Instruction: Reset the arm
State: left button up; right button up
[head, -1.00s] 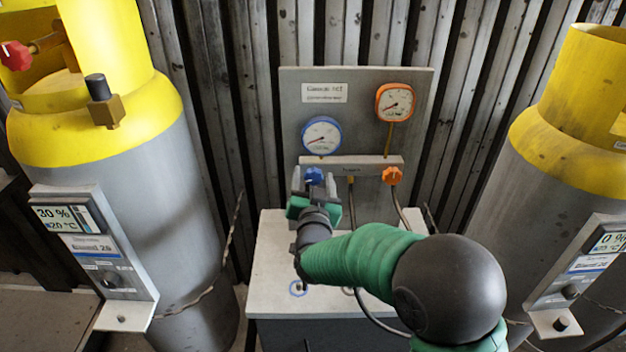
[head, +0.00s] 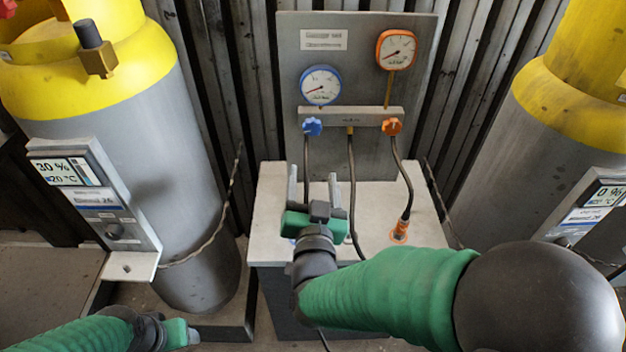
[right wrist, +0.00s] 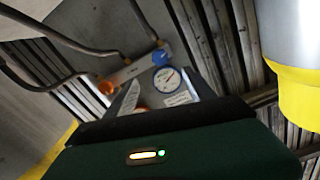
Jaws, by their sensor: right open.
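My right gripper (head: 313,175) is open and empty in the head view. Its two grey fingers stand apart above the pale bench top, below and clear of the blue knob (head: 312,127). In the right wrist view the finger pair (right wrist: 163,95) frames the gauge panel, with nothing held between. My left arm enters at the lower left of the head view, and its gripper (head: 178,334) shows small near the left cylinder's foot. Its fingers are too unclear to read. The orange knob (head: 391,127) sits right of the blue one on the manifold bar (head: 351,116).
A blue gauge (head: 320,86) and an orange gauge (head: 397,50) are on the panel. Hoses run down to the bench (head: 270,210), one into an orange fitting (head: 400,232). Yellow-topped cylinders stand left (head: 190,180) and right (head: 500,150). A chain (head: 215,232) hangs by the left one.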

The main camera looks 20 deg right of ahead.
dwell(0.4)
notch_tip(320, 180, down, 5)
jog(key=a+n+g+y+p, duration=0.1)
jog(key=n+g+y+p, duration=0.3)
jog(key=g+y+p, duration=0.15)
jog(key=s+d+f+n+g+p, duration=0.1)
jog(key=s+d+f+g+p, duration=0.1)
jog(key=s, duration=0.5)
jog(key=s+d+f+n+g+p, duration=0.1)
jog(key=s+d+f+g+p, duration=0.1)
jog(key=s+d+f+g, duration=0.2)
jog(key=s+g, duration=0.3)
jog(key=s, duration=0.1)
jog(key=shift+s+d+p, duration=0.25)
jog(key=shift+s+p, duration=0.05)
jog(key=shift+p, duration=0.1)
jog(key=shift+a+r+h, duration=0.1)
jog(key=shift+h, duration=0.15)
